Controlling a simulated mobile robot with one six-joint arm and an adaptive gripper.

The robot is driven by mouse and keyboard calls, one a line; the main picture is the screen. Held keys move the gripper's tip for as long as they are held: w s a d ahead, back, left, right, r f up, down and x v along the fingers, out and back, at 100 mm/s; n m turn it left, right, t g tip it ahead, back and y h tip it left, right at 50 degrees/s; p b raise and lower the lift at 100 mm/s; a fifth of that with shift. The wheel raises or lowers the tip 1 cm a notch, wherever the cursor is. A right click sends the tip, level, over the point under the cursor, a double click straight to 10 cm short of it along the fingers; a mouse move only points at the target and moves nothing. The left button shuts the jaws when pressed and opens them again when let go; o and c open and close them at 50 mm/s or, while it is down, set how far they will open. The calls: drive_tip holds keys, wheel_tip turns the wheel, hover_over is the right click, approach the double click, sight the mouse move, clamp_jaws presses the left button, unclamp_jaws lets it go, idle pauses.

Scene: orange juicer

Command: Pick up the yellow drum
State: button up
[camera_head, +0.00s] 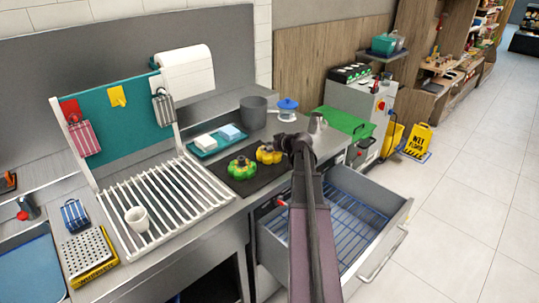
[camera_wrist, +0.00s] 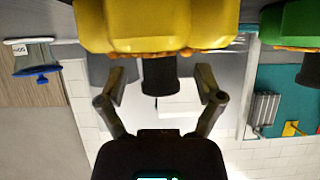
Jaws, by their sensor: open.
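The yellow drum (camera_head: 268,153) sits on a black mat on the counter, beside a green drum (camera_head: 241,168). My gripper (camera_head: 299,147) is just to the right of the yellow drum in the head view, with its fingers hard to make out there. In the wrist view, which looks upside down, the yellow drum (camera_wrist: 155,25) fills the top middle, and its dark stem (camera_wrist: 160,76) reaches down between my fingers. My gripper (camera_wrist: 162,86) is open, one finger on each side of the stem, with visible gaps. The green drum (camera_wrist: 293,25) shows at the upper right.
A grey pot (camera_head: 253,112), a blue-lidded jar (camera_head: 287,109) and a teal tray (camera_head: 218,142) stand behind the drums. A white rack (camera_head: 165,203) is to the left. An open drawer (camera_head: 385,240) juts out below the counter, under my arm.

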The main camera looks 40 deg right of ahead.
sight(269, 143)
clamp_jaws()
drive_tip(key=shift+r, duration=0.15)
idle(0.4)
wheel_tip(269, 143, up, 3)
drive_tip(key=p, duration=0.3)
drive_tip(key=s+a+r+p, duration=0.1)
drive_tip(key=s+p, duration=0.1)
drive_tip(key=s, duration=1.4)
drive_tip(key=shift+r, duration=0.35)
